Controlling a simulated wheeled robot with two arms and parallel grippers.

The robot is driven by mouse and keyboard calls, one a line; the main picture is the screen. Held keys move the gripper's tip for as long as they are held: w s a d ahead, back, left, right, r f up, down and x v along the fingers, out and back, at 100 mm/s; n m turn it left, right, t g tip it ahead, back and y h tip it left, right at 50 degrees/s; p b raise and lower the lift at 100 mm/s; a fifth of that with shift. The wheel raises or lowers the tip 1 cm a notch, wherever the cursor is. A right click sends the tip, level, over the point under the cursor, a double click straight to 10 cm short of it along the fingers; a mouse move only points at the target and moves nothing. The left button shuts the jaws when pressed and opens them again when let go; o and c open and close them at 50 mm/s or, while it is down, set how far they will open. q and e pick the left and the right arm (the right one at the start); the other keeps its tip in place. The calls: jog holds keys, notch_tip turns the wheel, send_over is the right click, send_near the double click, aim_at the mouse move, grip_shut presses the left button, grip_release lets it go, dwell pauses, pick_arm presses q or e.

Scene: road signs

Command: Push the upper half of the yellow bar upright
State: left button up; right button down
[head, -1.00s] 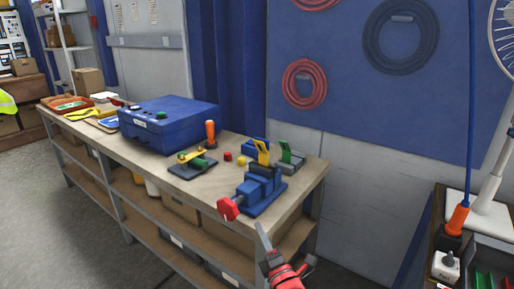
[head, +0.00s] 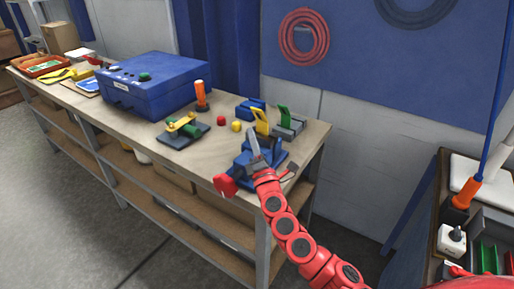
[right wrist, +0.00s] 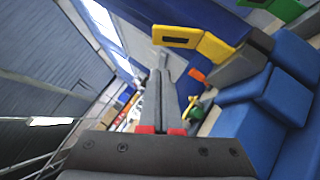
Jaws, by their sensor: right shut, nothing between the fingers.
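The yellow bar (head: 261,122) stands in the blue vise (head: 270,155) at the right end of the workbench. In the right wrist view, the yellow bar (right wrist: 217,47) has its upper half bent at an angle from the lower half, with a dark slot in it. The vise jaws hold the lower end. My right gripper (head: 251,132) is shut and empty, its fingers just left of the bar in the head view. In the right wrist view, the shut fingertips (right wrist: 160,72) lie close to the bent upper half; contact cannot be told. My left gripper is not in view.
The vise's red handle (head: 225,186) sticks out over the bench (head: 200,160) front. A green bar (head: 284,117) in a grey holder stands behind. A blue box (head: 155,82), an orange-handled tool (head: 201,95) and small red and yellow pieces are to the left.

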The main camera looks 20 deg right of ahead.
aim_at(254, 111)
jog(key=shift+w+d+r+p, duration=0.25)
jog(key=shift+w+d+r, duration=0.45)
jog(key=shift+w, duration=0.15)
jog(key=shift+w+d+r+p, duration=0.2)
jog(key=shift+w+d+r, duration=0.4)
jog(key=shift+w, duration=0.2)
